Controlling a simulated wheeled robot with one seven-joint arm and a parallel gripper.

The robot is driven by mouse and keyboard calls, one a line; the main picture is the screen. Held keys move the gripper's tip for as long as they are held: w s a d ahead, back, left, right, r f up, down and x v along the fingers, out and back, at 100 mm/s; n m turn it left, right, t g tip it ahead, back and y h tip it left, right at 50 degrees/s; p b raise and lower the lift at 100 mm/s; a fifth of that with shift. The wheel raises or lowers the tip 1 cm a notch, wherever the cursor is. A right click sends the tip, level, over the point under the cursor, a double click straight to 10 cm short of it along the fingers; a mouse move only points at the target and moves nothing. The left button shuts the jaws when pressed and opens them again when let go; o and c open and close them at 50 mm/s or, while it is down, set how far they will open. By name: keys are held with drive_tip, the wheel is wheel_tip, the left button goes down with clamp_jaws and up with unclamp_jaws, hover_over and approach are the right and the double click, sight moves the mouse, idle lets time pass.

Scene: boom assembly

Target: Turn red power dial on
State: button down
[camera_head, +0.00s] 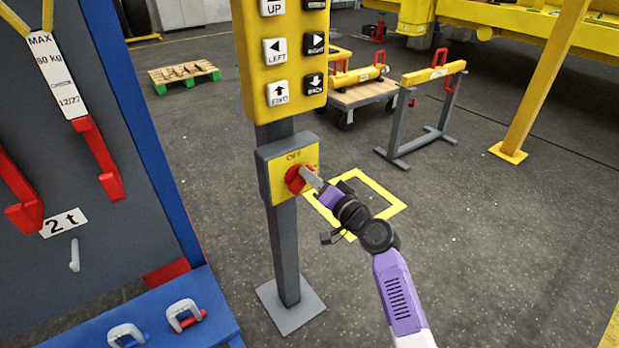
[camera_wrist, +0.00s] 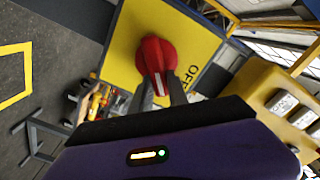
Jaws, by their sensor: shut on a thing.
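The red power dial (camera_head: 294,179) is on the yellow face of a grey box (camera_head: 270,185) on a grey post. The word OFF shows above the dial. In the wrist view the red dial (camera_wrist: 154,60) has a white pointer line that runs toward my gripper. My gripper (camera_wrist: 160,85) is shut on the dial, with its two fingers on either side of the dial's handle. In the head view my gripper (camera_head: 306,178) reaches the dial from the right. The fingers partly cover the dial's right side, and any ON label is hidden or cannot be made out.
A yellow button panel (camera_head: 285,55) stands on the same post above the box. A blue-framed tool board (camera_head: 95,150) with red-ended slings is at the left. A grey stand (camera_head: 420,120) and a wooden pallet (camera_head: 184,75) are further back.

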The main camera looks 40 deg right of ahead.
drive_tip(key=shift+d+f+m+p, duration=0.15)
drive_tip(key=shift+f+m, duration=0.15)
drive_tip(key=shift+m, duration=1.05)
drive_tip(key=shift+d+f+m+p, duration=0.1)
drive_tip(key=shift+f+m, duration=0.2)
drive_tip(key=shift+m, duration=1.1)
drive_tip(key=shift+d+f+m+p, duration=0.15)
drive_tip(key=shift+f+m, duration=0.15)
drive_tip(key=shift+m, duration=1.05)
drive_tip(key=c, duration=1.3)
unclamp_jaws()
drive_tip(key=shift+a, duration=0.1)
drive_tip(key=shift+s, duration=0.1)
drive_tip(key=s, duration=0.7)
drive_tip(key=shift+s+a, duration=0.35)
